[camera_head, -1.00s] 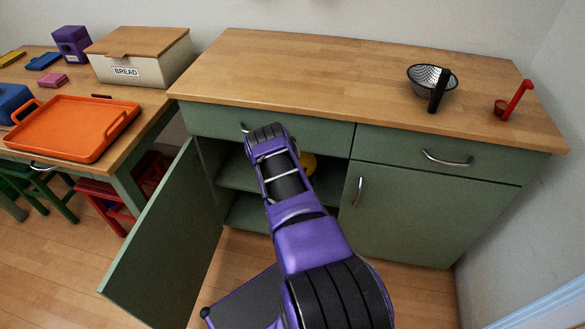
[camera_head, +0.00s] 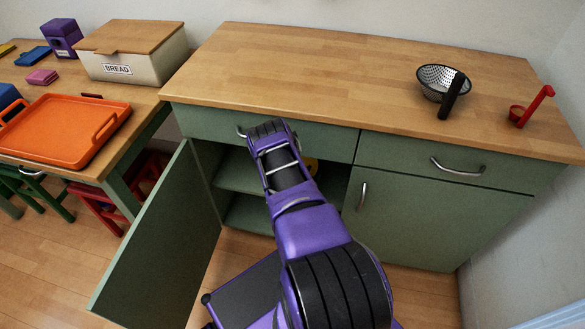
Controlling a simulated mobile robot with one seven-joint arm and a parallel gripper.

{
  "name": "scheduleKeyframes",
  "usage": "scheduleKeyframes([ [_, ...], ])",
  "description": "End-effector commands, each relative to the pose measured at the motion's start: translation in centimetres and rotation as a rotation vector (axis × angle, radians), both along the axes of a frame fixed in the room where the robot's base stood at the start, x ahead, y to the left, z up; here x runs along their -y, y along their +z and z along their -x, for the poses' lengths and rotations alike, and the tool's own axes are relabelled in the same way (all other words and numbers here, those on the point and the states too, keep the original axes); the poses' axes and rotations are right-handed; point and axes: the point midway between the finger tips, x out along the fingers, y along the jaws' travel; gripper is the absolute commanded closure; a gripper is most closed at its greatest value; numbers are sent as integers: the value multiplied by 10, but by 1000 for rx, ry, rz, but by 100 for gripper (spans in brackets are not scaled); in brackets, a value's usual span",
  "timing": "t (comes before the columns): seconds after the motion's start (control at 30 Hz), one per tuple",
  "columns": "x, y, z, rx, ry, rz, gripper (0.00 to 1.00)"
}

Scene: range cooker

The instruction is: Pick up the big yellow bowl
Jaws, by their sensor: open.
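The cabinet's left door (camera_head: 150,240) stands wide open. The right door (camera_head: 420,215) is shut. A colander (camera_head: 436,83) and a red ladle (camera_head: 531,107) stand on the wooden countertop (camera_head: 310,75). An orange tray (camera_head: 62,130) and a bread box (camera_head: 130,55) are on the left table.

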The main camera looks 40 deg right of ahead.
Motion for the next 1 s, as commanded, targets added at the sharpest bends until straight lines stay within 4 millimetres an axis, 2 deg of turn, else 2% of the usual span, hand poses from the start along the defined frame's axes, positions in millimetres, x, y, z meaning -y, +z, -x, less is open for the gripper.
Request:
scheduleKeyframes([
  [0.23,0,0,1,0,0,0,56],
  [0.5,0,0,1,0,0,0,100],
  [1.0,0,-1,1,-1,0,-1,100],
])
